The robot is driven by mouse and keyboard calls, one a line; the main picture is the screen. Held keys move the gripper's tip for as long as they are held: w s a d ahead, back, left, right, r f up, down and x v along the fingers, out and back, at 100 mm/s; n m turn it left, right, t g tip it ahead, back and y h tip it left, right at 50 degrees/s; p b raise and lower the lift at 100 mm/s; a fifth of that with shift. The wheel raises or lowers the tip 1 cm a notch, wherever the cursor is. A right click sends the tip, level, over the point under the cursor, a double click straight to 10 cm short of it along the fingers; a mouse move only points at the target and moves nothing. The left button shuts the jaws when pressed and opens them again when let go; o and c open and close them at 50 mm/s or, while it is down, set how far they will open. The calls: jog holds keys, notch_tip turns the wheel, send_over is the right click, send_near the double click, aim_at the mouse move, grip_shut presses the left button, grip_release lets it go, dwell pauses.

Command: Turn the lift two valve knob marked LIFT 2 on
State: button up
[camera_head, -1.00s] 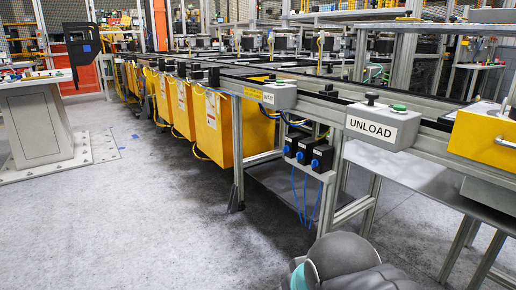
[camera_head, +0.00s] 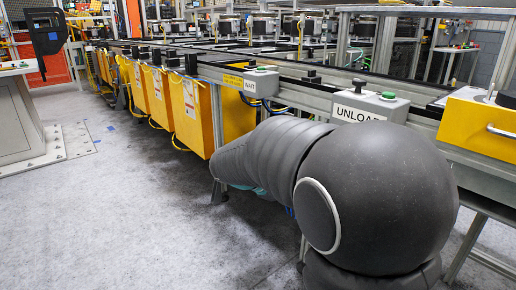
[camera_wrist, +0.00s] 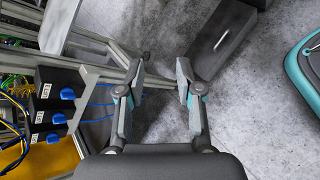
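In the wrist view three black valve boxes sit in a row on a grey bracket at the left. Each has a blue knob: the upper knob (camera_wrist: 68,93), the middle knob (camera_wrist: 58,118) and the lower knob (camera_wrist: 52,137). My gripper (camera_wrist: 163,72) is open and empty, pointing over the floor to the right of the knobs and touching none. In the head view my arm covers the valves and the gripper.
Grey frame rails (camera_wrist: 100,40) run beside the valves, with blue hoses (camera_wrist: 98,104) between. In the head view the UNLOAD box (camera_head: 368,106) stands on the conveyor edge above my arm. Yellow bins (camera_head: 190,105) hang along the line. The floor (camera_head: 120,210) at left is clear.

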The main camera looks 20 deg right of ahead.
jog(key=w+a+f+n+t+h, duration=0.2)
jog(key=w+n+h, duration=0.15)
jog(key=w, duration=0.55)
jog(key=w+a+f+n+t+h, duration=0.1)
jog(key=w+f+n+t+h, duration=0.2)
jog(key=w+n, duration=0.35)
jog(key=w+a+f+n+t+h, duration=0.2)
jog(key=w+h, duration=0.2)
jog(key=w, duration=0.7)
jog(key=p+x, duration=0.1)
jog(key=x, duration=1.3)
jog(key=shift+t+p, duration=0.3)
jog(key=shift+t, duration=0.1)
jog(key=shift+f, duration=0.15)
grip_shut()
jog(key=shift+w+y, duration=0.1)
jog(key=shift+y, duration=0.15)
